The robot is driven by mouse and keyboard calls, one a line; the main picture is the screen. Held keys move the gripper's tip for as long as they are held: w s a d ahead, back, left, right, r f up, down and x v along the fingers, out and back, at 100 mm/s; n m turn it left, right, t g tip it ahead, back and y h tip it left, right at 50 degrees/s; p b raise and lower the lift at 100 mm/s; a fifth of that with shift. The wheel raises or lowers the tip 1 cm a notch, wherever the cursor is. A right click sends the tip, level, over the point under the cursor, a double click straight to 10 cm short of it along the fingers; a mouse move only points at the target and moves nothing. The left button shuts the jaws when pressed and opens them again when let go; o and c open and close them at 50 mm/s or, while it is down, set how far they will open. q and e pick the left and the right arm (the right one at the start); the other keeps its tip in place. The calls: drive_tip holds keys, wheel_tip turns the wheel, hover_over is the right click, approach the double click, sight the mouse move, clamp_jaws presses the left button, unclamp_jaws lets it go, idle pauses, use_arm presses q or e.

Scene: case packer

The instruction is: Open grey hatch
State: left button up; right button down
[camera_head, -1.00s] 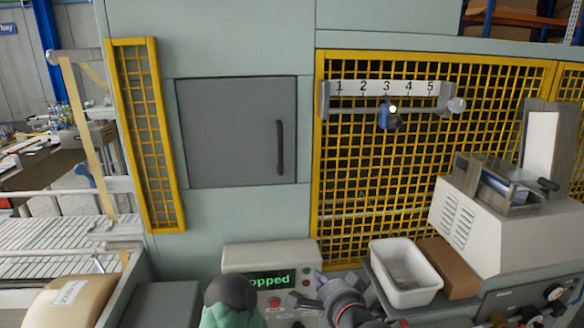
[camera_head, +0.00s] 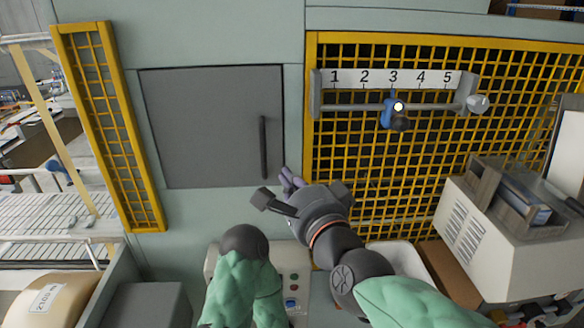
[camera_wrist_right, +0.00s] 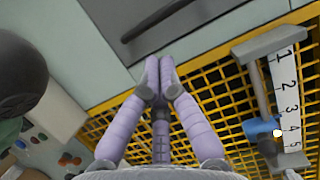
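The grey hatch (camera_head: 205,125) is a flat, shut door in the pale green machine wall. Its dark vertical handle (camera_head: 263,147) is near its right edge. My right gripper (camera_head: 288,178) is just right of and below the handle's lower end, apart from it in the picture. In the right wrist view the hatch (camera_wrist_right: 125,12) and handle (camera_wrist_right: 158,18) lie beyond the fingertips (camera_wrist_right: 159,76). The two purple fingers meet at their tips with nothing between them. My left arm shows at the bottom of the head view, but its gripper is hidden.
Yellow mesh guards (camera_head: 108,125) flank the hatch. Right of it is a numbered scale (camera_head: 393,79) with a blue clamp (camera_head: 390,112) on a rail. The control panel (camera_head: 293,262) below is partly covered by my arms. A white bin (camera_head: 408,262) stands behind my right forearm.

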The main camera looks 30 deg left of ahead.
drive_tip(key=p, duration=0.2)
approach(269, 149)
drive_tip(key=x, duration=0.4)
drive_tip(key=shift+w+a+r, duration=0.1)
drive_tip(key=shift+w+a, duration=0.1)
drive_tip(key=shift+a, duration=0.1)
drive_tip(key=shift+w+a, duration=0.25)
drive_tip(key=shift+w, duration=0.15)
drive_tip(key=shift+s, duration=0.15)
